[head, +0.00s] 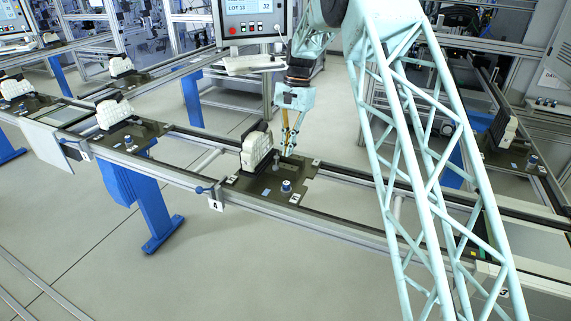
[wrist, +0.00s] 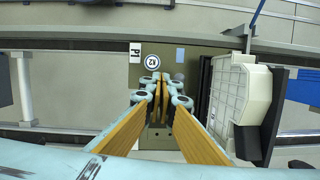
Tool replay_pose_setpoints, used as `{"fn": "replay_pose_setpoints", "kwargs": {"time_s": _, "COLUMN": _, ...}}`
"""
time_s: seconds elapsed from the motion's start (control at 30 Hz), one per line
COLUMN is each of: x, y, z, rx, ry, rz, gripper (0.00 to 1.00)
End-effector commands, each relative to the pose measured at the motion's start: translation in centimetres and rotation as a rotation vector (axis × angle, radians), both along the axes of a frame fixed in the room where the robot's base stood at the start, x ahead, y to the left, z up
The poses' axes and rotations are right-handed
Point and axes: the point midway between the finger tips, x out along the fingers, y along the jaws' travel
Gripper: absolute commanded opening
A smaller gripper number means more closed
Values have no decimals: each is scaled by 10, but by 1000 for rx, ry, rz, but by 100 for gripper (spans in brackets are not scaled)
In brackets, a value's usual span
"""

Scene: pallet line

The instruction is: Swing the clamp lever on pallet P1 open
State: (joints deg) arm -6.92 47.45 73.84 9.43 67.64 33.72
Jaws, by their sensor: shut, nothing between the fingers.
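Pallet P1 is a dark olive plate on the rail, seen in the wrist view (wrist: 185,54) with its P1 label (wrist: 136,52). In the head view the plate (head: 262,187) lies mid-line under my gripper. A ribbed white part (head: 256,152) stands upright on it and shows right of my fingers in the wrist view (wrist: 232,95). My gripper (head: 288,150) is shut and empty, pointing down at the plate's far side. Its tan fingers meet over the plate in the wrist view (wrist: 163,88). A small grey upright piece (head: 276,162) stands by the fingertips; I cannot tell whether it is the clamp lever or whether they touch.
A round blue-and-white post (head: 286,186) stands on the plate, near the label in the wrist view (wrist: 152,62). Rails (head: 340,222) run along both sides. Other pallets with white parts (head: 114,113) stand to the left. A screen (head: 250,18) hangs behind my gripper.

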Motion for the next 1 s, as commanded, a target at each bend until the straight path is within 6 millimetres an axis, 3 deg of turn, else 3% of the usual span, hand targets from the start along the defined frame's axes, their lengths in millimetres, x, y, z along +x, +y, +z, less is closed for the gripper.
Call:
{"fn": "replay_pose_setpoints", "kwargs": {"time_s": 0.27, "x": 5, "y": -35, "z": -7, "rx": 136, "ry": 96, "rz": -330, "gripper": 0}}
{"fn": "replay_pose_setpoints", "kwargs": {"time_s": 0.6, "x": 22, "y": -75, "z": 1, "rx": 307, "ry": 224, "rz": -701, "gripper": 0}}
{"fn": "replay_pose_setpoints", "kwargs": {"time_s": 1.0, "x": 34, "y": -96, "z": 11, "rx": 398, "ry": 294, "rz": -876, "gripper": 0}}
